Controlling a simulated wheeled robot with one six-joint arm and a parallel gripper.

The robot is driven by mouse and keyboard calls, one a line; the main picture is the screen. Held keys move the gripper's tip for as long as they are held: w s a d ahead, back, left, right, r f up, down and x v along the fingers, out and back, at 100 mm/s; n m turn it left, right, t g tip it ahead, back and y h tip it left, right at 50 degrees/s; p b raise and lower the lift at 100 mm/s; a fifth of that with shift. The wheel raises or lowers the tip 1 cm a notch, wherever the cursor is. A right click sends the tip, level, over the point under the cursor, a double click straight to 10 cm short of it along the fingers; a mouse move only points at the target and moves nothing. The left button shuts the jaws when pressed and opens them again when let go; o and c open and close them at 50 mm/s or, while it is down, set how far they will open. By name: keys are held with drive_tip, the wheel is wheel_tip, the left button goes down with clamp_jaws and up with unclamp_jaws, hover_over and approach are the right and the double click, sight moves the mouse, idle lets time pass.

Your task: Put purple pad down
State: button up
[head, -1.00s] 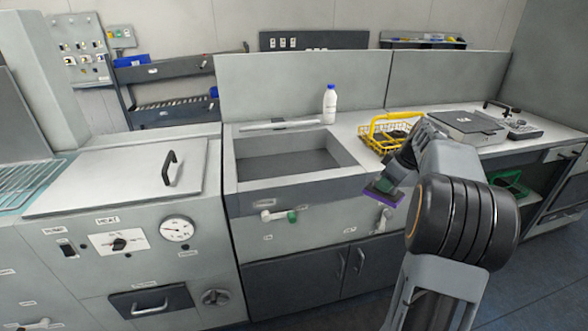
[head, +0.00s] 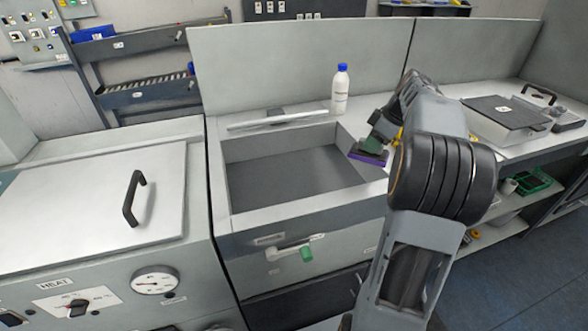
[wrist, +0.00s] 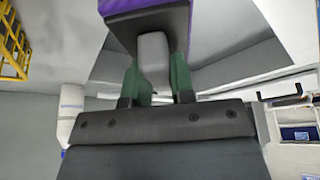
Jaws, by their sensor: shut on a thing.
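The purple pad (head: 369,159) is a dark block with a purple underside, held above the right edge of the sink. Its purple face also shows at the top of the wrist view (wrist: 128,5). My gripper (head: 372,143) is shut on the pad's grey handle, which sits between the green fingers in the wrist view (wrist: 154,68). The pad is apart from the counter or close above it; I cannot tell how close. My arm hides the counter just right of the pad.
The open sink (head: 290,178) lies left of the pad. A white bottle with a blue cap (head: 340,90) stands behind it. A yellow wire basket (wrist: 14,48) is mostly hidden by my arm. A grey lidded box (head: 503,117) stands farther right on the counter.

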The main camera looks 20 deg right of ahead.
drive_tip(key=w+a+f, duration=0.2)
drive_tip(key=a+f, duration=0.1)
drive_tip(key=a, duration=0.1)
drive_tip(key=w+a+f+b, duration=0.1)
drive_tip(key=w+a+f, duration=0.1)
drive_tip(key=a+f, duration=0.1)
drive_tip(key=w+a+f+b, duration=0.1)
drive_tip(key=a+f, duration=0.2)
drive_tip(key=a, duration=0.2)
drive_tip(key=shift+w, duration=0.4)
drive_tip(key=shift+a+f, duration=0.25)
drive_tip(key=shift+f, duration=0.1)
drive_tip(key=shift+w+a+f+b, duration=0.15)
drive_tip(key=shift+f+b, duration=0.4)
drive_tip(key=shift+f, duration=1.1)
drive_tip(key=shift+f, duration=0.25)
drive_tip(key=o, duration=0.9)
drive_tip(key=shift+r, duration=0.15)
